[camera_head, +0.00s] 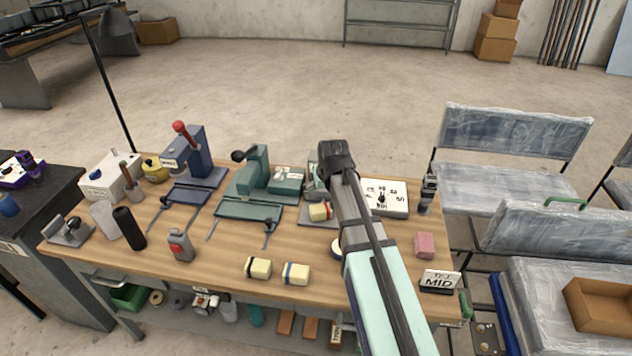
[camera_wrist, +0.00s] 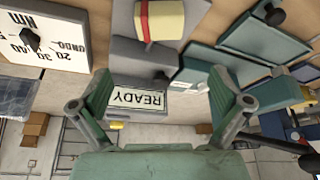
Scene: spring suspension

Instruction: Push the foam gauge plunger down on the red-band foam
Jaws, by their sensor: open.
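The red-band foam (camera_head: 319,211) is a cream block with a red stripe. It sits on the grey base plate of the foam gauge (camera_head: 311,188), which my arm partly hides in the head view. In the wrist view the red-band foam (camera_wrist: 168,20) is at the top, with the grey gauge body (camera_wrist: 140,54) and a small dark knob just below it. A READY sign (camera_wrist: 138,98) shows below the gauge. My gripper (camera_head: 337,157) is above the gauge area; in the wrist view its fingers (camera_wrist: 159,82) are spread and empty. I cannot make out the plunger's height.
A white dial box (camera_head: 397,190) stands right of my arm. A teal press (camera_head: 250,190) and a blue press (camera_head: 190,165) stand to the left. Two more banded foams, black (camera_head: 258,268) and blue (camera_head: 296,274), lie near the front edge. A pink block (camera_head: 425,245) is at right.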

